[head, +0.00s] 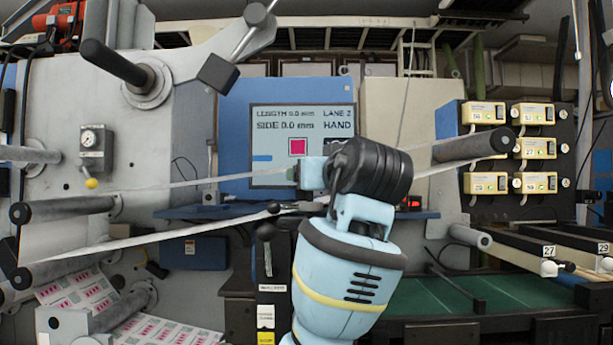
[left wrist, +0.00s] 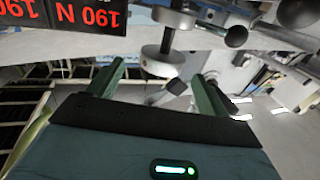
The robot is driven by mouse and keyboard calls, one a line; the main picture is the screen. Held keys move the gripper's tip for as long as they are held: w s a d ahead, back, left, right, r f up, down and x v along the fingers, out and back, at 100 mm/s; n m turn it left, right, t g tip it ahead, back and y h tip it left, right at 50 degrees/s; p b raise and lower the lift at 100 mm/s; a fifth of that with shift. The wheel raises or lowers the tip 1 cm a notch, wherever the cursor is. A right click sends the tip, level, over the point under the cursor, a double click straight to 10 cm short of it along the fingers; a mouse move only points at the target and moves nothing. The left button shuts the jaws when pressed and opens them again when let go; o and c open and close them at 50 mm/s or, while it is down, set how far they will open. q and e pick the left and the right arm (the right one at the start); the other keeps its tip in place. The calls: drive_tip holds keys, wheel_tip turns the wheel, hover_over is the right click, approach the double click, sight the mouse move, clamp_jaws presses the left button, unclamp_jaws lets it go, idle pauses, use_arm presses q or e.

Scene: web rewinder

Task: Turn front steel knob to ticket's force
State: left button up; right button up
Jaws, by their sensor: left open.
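My left arm rises from the bottom middle of the head view, and its gripper (head: 293,175) points left, partly hidden behind the wrist. In the left wrist view the gripper (left wrist: 160,88) is open, its two green fingers wide apart. A round steel knob (left wrist: 163,58) on a stem shows between and beyond the fingers; I see no contact. I cannot make out the knob or a ticket in the head view. My right gripper is not in view.
A screen (head: 302,145) on a blue panel reads LENGTH 0.0 mm, SIDE 0.0 mm, HAND. A pale web (head: 150,240) runs across rollers beside my arm. A lever with a black ball (head: 265,231) stands left of my arm. Several yellow-framed boxes (head: 483,113) hang at right.

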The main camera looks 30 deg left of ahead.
use_arm(q)
drive_tip(key=shift+x, duration=3.55)
drive_tip(key=shift+s, duration=0.1)
drive_tip(key=c, duration=1)
drive_tip(key=shift+a+n+g+y, duration=0.1)
drive_tip(key=shift+n+g+y, duration=0.6)
drive_tip(key=shift+n+g, duration=0.25)
drive_tip(key=o, duration=1)
drive_tip(key=shift+s, duration=0.1)
drive_tip(key=v, duration=0.7)
drive_tip(key=shift+s+d, duration=0.2)
drive_tip(key=shift+d, duration=0.1)
